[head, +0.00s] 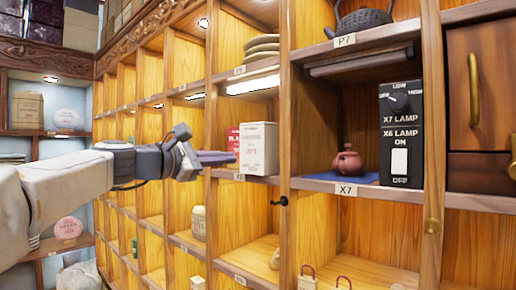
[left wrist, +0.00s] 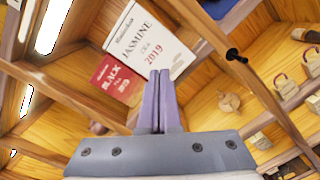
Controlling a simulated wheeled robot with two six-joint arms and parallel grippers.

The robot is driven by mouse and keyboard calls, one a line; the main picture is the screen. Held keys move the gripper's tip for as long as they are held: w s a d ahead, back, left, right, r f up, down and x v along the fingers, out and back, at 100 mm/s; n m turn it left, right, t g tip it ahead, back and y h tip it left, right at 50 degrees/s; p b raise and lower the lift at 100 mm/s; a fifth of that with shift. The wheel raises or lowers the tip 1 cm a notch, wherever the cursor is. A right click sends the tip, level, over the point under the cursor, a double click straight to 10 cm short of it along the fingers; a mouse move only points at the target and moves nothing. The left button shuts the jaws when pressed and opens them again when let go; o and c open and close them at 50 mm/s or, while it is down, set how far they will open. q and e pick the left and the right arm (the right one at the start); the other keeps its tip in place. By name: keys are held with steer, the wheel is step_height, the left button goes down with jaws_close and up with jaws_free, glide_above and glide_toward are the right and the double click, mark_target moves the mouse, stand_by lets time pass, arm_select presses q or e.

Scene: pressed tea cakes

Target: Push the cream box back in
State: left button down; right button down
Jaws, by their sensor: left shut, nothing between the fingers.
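The cream box (head: 258,149) stands upright at the front edge of a lit shelf cubby, and its front seems to stick out past the edge. In the left wrist view the cream box (left wrist: 150,42) reads "JASMINE TEA 2019". A red box (head: 233,139) stands beside it, further in; it reads "BLACK" in the left wrist view (left wrist: 115,79). My left gripper (head: 236,158) is shut and empty, its fingertips just in front of the cream box's lower part. I cannot tell if they touch it. My right gripper is not in view.
The cubby to the right holds a small clay teapot (head: 347,162) on a blue cloth and a black lamp switch panel (head: 401,134). A small black hook (head: 280,201) juts from the frame below the box. Wooden dividers flank the cubby.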

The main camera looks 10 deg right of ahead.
arm_select(q)
steer(key=shift+p+x, duration=1.2)
steer(key=shift+x, duration=1.7)
steer(key=shift+p+x, duration=1.75)
steer(key=shift+x, duration=1.45)
steer(key=shift+s+a+f+b, duration=0.1)
steer(key=shift+a+b, duration=0.15)
steer(key=shift+b, duration=0.05)
steer(key=b+v, duration=0.4)
steer(key=v, duration=0.3)
steer(key=shift+s+a+b, duration=0.15)
steer(key=shift+a+b, duration=0.1)
steer(key=shift+b, duration=0.1)
steer(key=b, duration=0.3)
glide_toward(251, 156)
steer(key=shift+v, duration=1.1)
steer(key=shift+f, duration=0.1)
steer(key=shift+f, duration=0.1)
